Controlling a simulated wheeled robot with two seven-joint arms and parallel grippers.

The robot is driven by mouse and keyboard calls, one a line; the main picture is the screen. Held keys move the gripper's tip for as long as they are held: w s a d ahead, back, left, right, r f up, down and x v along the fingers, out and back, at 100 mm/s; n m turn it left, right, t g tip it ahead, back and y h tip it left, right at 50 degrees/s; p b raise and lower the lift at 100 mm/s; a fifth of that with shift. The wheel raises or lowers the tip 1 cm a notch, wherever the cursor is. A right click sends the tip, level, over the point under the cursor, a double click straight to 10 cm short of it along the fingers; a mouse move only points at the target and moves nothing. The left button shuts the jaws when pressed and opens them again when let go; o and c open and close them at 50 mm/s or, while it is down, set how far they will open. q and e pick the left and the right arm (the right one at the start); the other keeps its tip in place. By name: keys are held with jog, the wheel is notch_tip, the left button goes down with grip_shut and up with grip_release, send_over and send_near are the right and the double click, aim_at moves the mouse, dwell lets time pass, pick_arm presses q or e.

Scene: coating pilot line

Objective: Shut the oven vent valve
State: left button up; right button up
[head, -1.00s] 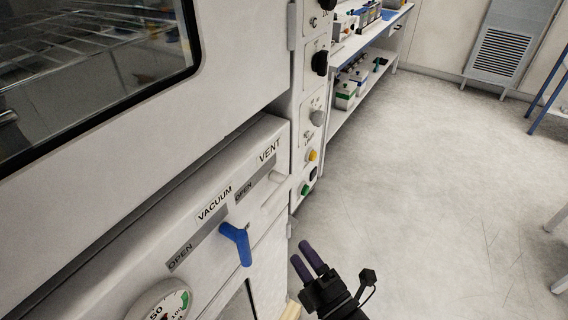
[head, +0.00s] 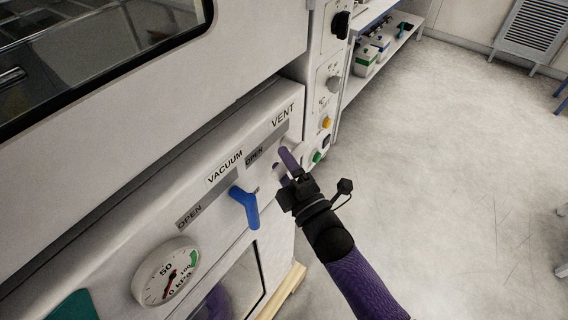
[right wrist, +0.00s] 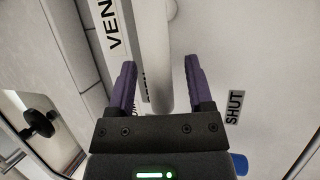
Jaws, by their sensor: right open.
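The vent valve's pale lever (right wrist: 154,50) shows in the right wrist view as a light bar running between my purple fingers. A VENT label (head: 283,116) and an OPEN label (head: 255,157) are on the oven's front panel beside it. A SHUT label (right wrist: 235,107) shows on the other side of the lever in the wrist view. My right gripper (head: 283,160) is open, with its fingers on either side of the lever; I cannot tell whether they touch it. In the head view the gripper mostly hides the lever. My left gripper is out of view.
The blue vacuum lever (head: 247,206) hangs just left of my right gripper, with a round pressure gauge (head: 166,275) lower left. The column of knobs and buttons (head: 327,95) stands behind the gripper. The floor (head: 450,190) to the right is clear.

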grip_shut()
dwell(0.5)
dwell(0.7)
jog(key=shift+f, duration=0.1)
